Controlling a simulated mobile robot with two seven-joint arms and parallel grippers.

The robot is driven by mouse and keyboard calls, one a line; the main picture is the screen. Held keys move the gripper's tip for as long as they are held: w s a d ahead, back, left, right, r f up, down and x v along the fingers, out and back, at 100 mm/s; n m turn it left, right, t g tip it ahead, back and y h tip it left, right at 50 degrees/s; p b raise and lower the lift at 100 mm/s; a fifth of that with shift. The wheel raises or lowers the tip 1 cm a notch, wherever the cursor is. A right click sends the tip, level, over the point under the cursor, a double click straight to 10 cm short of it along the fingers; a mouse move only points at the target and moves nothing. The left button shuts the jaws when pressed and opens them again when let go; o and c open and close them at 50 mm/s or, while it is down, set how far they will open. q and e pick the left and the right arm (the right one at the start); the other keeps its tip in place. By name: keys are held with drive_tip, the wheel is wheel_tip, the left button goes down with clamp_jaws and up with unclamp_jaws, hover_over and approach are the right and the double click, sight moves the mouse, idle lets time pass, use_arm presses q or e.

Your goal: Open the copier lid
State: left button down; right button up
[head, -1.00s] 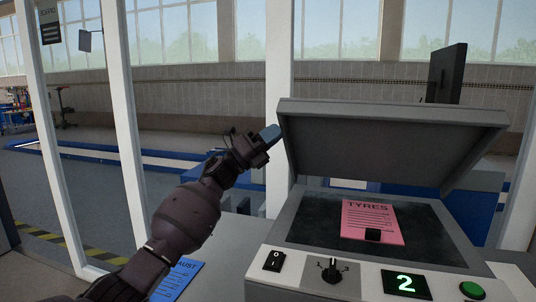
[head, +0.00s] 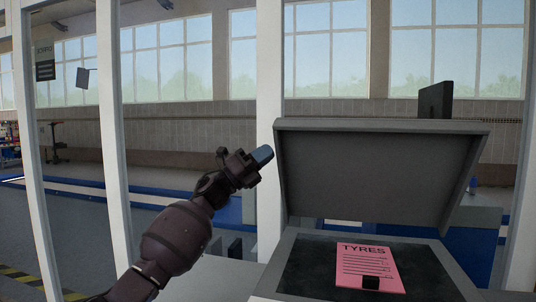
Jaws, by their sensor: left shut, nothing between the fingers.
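The copier lid (head: 375,180) stands raised at a steep tilt, its dark underside facing me. Below it the copier's dark glass (head: 310,266) is uncovered. My left gripper (head: 262,156) is shut and empty. In the picture it is just left of the lid's upper left corner; I cannot tell whether it touches the lid. My right gripper is not in view.
A white post (head: 269,60) stands behind the gripper, and more white frame posts (head: 110,130) stand at the left. A dark monitor (head: 435,100) shows behind the lid. Beyond is a workshop floor with a blue and white lift track (head: 170,203).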

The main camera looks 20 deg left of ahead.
use_arm(q)
drive_tip(key=b+v, duration=0.2)
drive_tip(key=v, duration=0.7)
drive_tip(key=shift+s+a+f, duration=0.2)
drive_tip(key=shift+a+f, duration=0.05)
